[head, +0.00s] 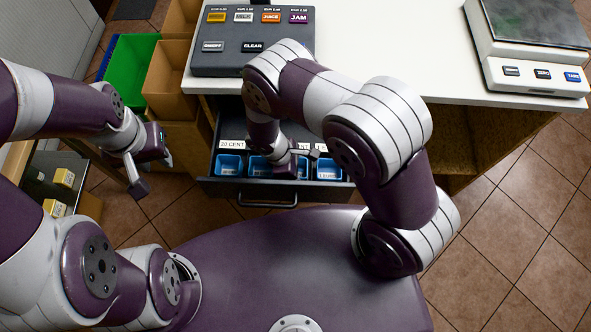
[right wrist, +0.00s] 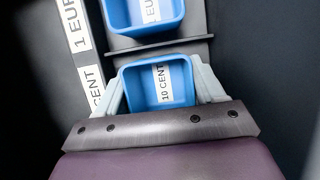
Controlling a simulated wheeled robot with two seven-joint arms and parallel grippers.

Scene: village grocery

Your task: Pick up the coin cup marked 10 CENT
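The blue coin cup marked 10 CENT (right wrist: 160,83) sits between the two pale fingers of my right gripper (right wrist: 162,88) in the right wrist view. A finger lies close along each side of the cup, and I see no clear gap. The fingertips are hidden beside the cup, so I cannot tell whether they press on it. In the head view my right gripper (head: 290,160) reaches down into the open drawer (head: 268,190), and its arm hides part of the cup row. My left gripper (head: 147,168) hangs left of the drawer, away from the cups.
A cup marked 1 EUR (right wrist: 143,14) stands beyond a divider. The 20 CENT cup (head: 230,166) is at the drawer's left. Above are the counter (head: 400,60), a key panel (head: 250,45) and a scale (head: 530,60). A green crate (head: 130,70) stands at left.

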